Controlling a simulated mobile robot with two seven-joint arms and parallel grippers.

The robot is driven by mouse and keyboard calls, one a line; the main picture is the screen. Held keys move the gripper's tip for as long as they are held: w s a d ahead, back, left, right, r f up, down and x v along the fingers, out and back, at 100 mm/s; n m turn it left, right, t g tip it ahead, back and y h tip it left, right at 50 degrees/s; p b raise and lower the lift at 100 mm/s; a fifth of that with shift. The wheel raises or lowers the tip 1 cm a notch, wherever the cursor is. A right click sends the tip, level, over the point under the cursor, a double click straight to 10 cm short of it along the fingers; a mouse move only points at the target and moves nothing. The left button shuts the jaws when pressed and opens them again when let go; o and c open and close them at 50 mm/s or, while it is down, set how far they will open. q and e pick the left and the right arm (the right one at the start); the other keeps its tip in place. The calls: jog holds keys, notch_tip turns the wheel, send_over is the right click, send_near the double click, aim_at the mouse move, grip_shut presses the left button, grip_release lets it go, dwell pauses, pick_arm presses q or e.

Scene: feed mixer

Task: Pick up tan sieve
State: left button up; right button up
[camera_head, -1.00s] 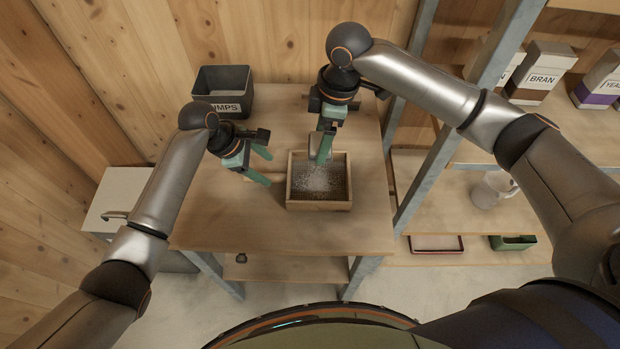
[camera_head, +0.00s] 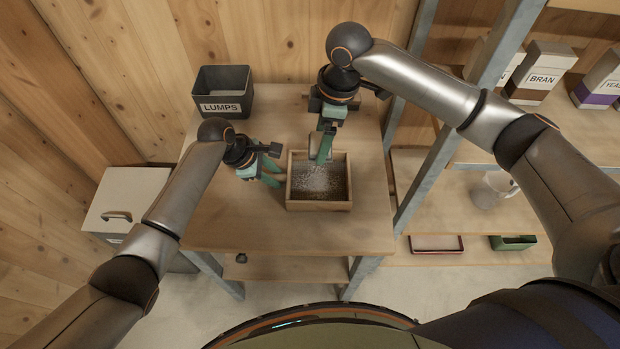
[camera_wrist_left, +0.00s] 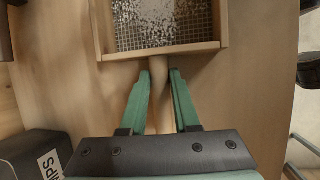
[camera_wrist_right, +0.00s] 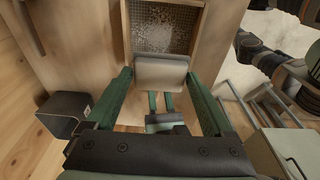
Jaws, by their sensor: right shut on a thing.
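The tan sieve (camera_head: 319,205) is a square wooden frame with wire mesh and pale grains on it. It lies on the wooden table, and it also shows in the left wrist view (camera_wrist_left: 180,50). Its handle (camera_wrist_left: 160,90) points left in the head view. My left gripper (camera_head: 276,174) is open, its fingers on either side of the handle, with small gaps beside it. My right gripper (camera_head: 322,150) is shut on a pale rectangular block (camera_wrist_right: 160,73), held at the sieve's back edge. Whether the block touches the mesh is hard to tell.
A dark bin marked LUMPS (camera_head: 222,104) stands at the table's back left. A white lidded box (camera_head: 125,205) is left of the table. Shelving with a BRAN box (camera_head: 540,75) and a pale jug (camera_head: 493,188) stands at right. The table front is clear.

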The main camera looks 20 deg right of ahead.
pick_arm(q)
grip_shut()
dwell(0.9)
